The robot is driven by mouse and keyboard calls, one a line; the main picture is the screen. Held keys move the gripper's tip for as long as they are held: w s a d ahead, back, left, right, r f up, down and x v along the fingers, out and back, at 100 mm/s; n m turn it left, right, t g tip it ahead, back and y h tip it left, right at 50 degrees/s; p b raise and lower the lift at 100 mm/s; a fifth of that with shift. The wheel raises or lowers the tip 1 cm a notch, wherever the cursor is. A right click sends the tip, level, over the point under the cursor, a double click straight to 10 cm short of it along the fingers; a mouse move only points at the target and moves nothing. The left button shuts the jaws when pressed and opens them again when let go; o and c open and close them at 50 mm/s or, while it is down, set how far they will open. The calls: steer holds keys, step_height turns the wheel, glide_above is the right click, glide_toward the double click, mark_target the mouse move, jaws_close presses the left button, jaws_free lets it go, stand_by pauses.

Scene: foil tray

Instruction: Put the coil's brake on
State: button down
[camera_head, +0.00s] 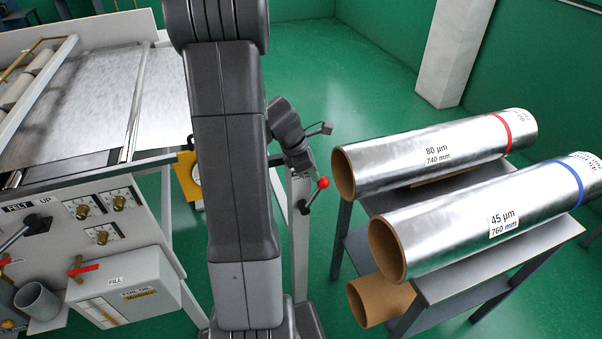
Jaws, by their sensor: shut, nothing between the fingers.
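A lever with a red ball knob (323,183) sits on a pale upright post (299,235) just right of my arm. Its dark rod slants up and to the right from a pivot on the post. I take it for the brake lever, though no label on it can be read. My gripper (311,172) is shut and empty, pointing down just above and left of the red knob. I cannot tell whether it touches the knob. The coil on its stand cannot be made out; my arm covers the area left of the post.
A foil roll with a red band (490,133) and one with a blue band (545,195) lie on a grey rack (470,277) at right. A machine with a dial panel (60,225) and a grey box (125,288) stands at left. Green floor (340,75) is clear behind.

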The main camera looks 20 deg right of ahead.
steer(key=shift+d+f, duration=0.15)
steer(key=shift+d, duration=0.4)
steer(key=shift+d+f, duration=0.15)
steer(key=shift+d, duration=0.35)
steer(key=shift+d+f, duration=0.1)
steer(key=shift+r+p, duration=0.3)
steer(key=shift+r, duration=0.05)
step_height(320, 180, up, 11)
steer(key=w+p, duration=0.1)
steer(key=shift+d, duration=0.2)
steer(key=shift+w, duration=0.1)
